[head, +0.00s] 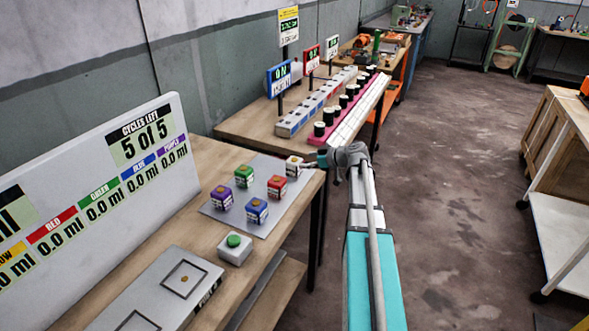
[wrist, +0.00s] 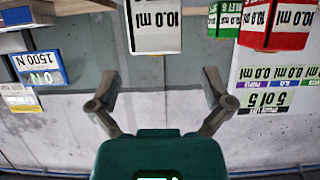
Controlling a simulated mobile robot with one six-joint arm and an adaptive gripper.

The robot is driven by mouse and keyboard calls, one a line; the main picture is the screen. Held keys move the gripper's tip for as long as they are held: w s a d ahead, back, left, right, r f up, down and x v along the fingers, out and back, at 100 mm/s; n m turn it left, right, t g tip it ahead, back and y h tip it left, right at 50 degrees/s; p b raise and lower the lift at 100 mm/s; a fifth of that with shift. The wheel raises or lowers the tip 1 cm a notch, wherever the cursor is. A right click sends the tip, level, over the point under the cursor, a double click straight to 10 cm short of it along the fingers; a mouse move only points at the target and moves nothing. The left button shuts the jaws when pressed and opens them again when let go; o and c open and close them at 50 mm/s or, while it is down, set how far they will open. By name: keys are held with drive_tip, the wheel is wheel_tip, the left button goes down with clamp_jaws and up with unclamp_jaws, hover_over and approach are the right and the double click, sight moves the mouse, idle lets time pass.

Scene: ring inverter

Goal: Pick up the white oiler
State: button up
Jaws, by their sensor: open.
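The white oiler (head: 293,166) is a small pale cube at the right corner of a grey plate (head: 215,209) on the workbench. My gripper (head: 310,163) is just to its right in the head view, at the bench edge. In the wrist view, which is upside down, the white oiler (wrist: 155,28) shows large at the top centre with a "10.0 ml" label. My gripper (wrist: 160,86) is open there, with its two fingers spread and nothing between them. The oiler lies beyond the fingertips, apart from them.
Red (head: 277,187), green (head: 243,176), blue (head: 256,210) and purple (head: 221,197) oilers stand nearby on the plate. A green-button box (head: 235,249) is in front. A large display board (head: 100,200) stands behind. The floor (head: 450,190) to the right is clear.

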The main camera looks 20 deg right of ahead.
sight(296, 161)
drive_tip(key=shift+w, duration=0.1)
drive_tip(key=shift+b+x, duration=0.95)
drive_tip(key=shift+x, duration=1.65)
drive_tip(key=shift+d, duration=0.1)
drive_tip(key=c, duration=1.1)
